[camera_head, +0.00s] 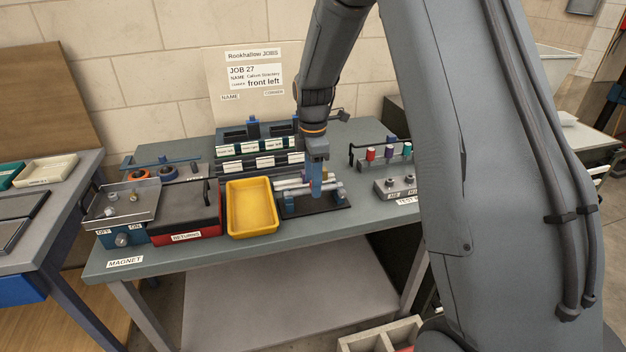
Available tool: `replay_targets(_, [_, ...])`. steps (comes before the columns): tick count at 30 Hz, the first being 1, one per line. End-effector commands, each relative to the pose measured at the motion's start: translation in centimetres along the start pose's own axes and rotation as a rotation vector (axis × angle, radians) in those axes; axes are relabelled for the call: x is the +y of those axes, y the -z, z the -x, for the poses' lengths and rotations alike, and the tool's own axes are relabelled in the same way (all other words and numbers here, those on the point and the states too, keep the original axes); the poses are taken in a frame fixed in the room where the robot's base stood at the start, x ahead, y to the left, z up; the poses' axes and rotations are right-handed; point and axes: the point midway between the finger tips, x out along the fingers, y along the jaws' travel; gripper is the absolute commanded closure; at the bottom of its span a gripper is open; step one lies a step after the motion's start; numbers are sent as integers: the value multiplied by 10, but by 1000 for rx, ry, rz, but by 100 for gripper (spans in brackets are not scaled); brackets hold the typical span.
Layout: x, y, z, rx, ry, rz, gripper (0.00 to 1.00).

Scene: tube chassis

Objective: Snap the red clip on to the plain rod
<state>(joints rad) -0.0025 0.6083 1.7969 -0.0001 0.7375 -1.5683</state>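My gripper (316,190) points straight down over the tube chassis, a dark base (328,209) with blue end blocks and pale rods (291,184) lying across it. The fingers look close together in front of the rods. I cannot tell whether they are shut, or whether anything is between them. A small reddish patch shows beside the fingers, too small to name. Which rod is the plain one cannot be told at this size. A small red piece (371,154) sits on a rack right of the chassis, with purple and teal pieces; I cannot tell whether it is the clip.
A yellow tray (235,231) stands left of the chassis, beside a red-fronted box (187,236) with a dark top and a magnet station (121,239). A labelled rack (258,163) stands behind. A grey block with knobs (394,190) is at the right.

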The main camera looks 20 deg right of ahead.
Motion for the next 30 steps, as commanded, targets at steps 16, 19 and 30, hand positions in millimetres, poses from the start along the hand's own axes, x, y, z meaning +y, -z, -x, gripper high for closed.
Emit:
replay_targets(16, [2,0,33,0,-5,0,56])
replay_targets(19, [2,0,49,0,-5,0,56])
replay_targets(30, [-13,0,76,0,-6,-89,56])
